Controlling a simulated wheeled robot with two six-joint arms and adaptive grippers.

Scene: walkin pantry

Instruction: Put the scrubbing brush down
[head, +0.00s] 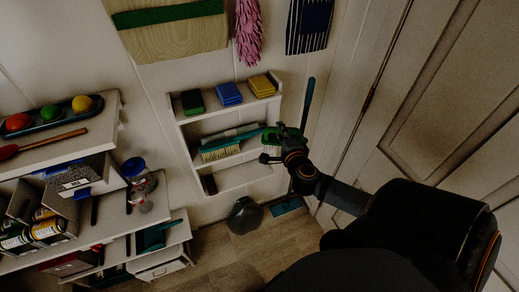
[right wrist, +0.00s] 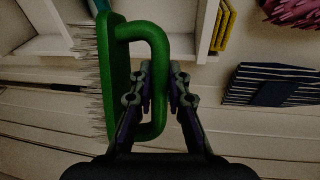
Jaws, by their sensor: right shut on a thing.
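The scrubbing brush has a green back, a looped green handle and pale wiry bristles. In the right wrist view the scrubbing brush (right wrist: 113,75) stands on edge, bristles to the left. My right gripper (right wrist: 160,85) is shut on its handle loop, one finger on each side. In the head view my right gripper (head: 279,143) holds the scrubbing brush (head: 270,136) in front of the right end of the white wall shelf (head: 237,134). From this angle I cannot tell how far the brush is from the shelf. My left gripper is not in view.
Green, blue (head: 228,93) and yellow sponges (head: 262,85) sit on the top board. A teal hand brush (head: 220,150) lies on the middle board. The lower board has free room beside a dark item (head: 210,184). A teal broom (head: 288,206) stands near the door.

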